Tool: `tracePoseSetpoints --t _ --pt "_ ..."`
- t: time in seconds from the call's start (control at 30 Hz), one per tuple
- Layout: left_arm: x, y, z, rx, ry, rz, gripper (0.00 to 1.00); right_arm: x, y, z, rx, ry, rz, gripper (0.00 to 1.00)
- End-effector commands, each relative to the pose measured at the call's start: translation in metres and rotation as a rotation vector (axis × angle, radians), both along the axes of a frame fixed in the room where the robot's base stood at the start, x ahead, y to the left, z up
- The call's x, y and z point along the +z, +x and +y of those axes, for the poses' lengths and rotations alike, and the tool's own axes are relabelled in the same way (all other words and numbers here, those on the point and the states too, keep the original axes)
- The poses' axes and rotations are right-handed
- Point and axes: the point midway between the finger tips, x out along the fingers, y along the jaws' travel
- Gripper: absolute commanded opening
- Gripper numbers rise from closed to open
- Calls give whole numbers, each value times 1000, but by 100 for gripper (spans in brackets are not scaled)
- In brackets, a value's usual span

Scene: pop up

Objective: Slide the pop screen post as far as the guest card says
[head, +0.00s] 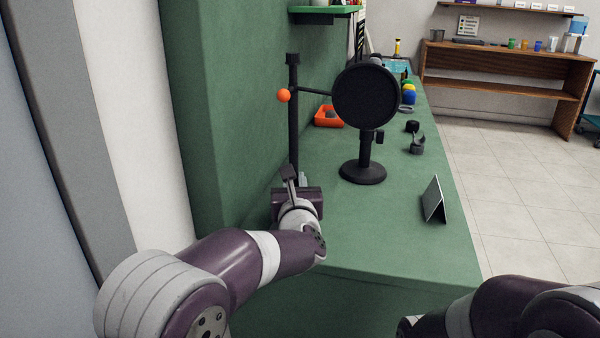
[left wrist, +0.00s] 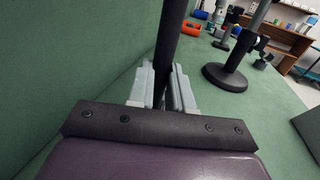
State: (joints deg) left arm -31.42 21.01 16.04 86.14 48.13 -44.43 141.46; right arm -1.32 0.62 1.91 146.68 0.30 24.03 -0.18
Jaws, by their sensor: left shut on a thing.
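The pop screen is a round black disc (head: 364,96) on a side arm from a tall black post (head: 293,120). An orange ball knob (head: 284,96) sits on the post at the arm's height. My left gripper (head: 291,180) is shut on the post low down; the left wrist view shows the post (left wrist: 170,45) between its fingers (left wrist: 160,85). The guest card (head: 434,200) stands tilted on the counter at the right; its face is turned away and cannot be read. My right arm shows at the lower right, but its gripper is out of view.
A black microphone stand with a round base (head: 363,173) stands behind the disc, close right of the post. An orange tray (head: 328,116), a black clamp-like item (head: 416,143) and coloured items (head: 408,92) lie farther back. The green wall is close on the left. The front counter is clear.

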Motion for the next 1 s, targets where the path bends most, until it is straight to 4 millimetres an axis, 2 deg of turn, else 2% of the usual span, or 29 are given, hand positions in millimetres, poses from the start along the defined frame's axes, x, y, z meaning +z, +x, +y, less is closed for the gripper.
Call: tracePoseSetpoints --t 0.7,0.73,0.8,1.0 --pt "0 44 -16 -3 1 1 0 11 0 0 0 0 0 43" --pt "0 44 -15 -3 1 1 30 10 0 0 0 0 0 43" --pt "0 44 -15 -3 1 1 50 10 0 0 0 0 0 43" --pt "0 44 -15 -1 0 0 50 10 0 0 0 0 0 43"
